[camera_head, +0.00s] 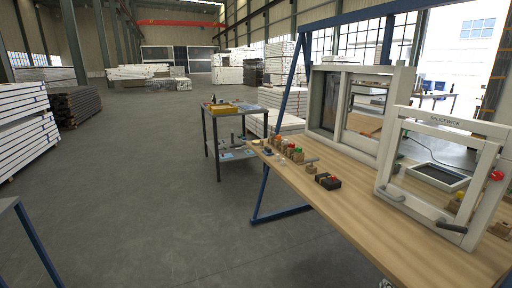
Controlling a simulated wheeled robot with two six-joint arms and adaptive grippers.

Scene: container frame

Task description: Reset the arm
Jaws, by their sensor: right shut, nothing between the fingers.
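Only a small pale part of my right gripper (386,283) shows at the bottom edge, below the front edge of the wooden workbench (345,205). It is shut and empty, apart from the objects on the bench. Most of the right arm is out of view. My left gripper is not in view. A white container frame (393,160) with a dark handle (451,226) and a red knob (497,175) stands upright at the bench's right. A larger pale frame (398,90) stands behind it.
Small blocks with coloured tops (290,150) and a black block with a red button (328,181) sit along the bench. A flat dark-centred frame (437,176) lies behind.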

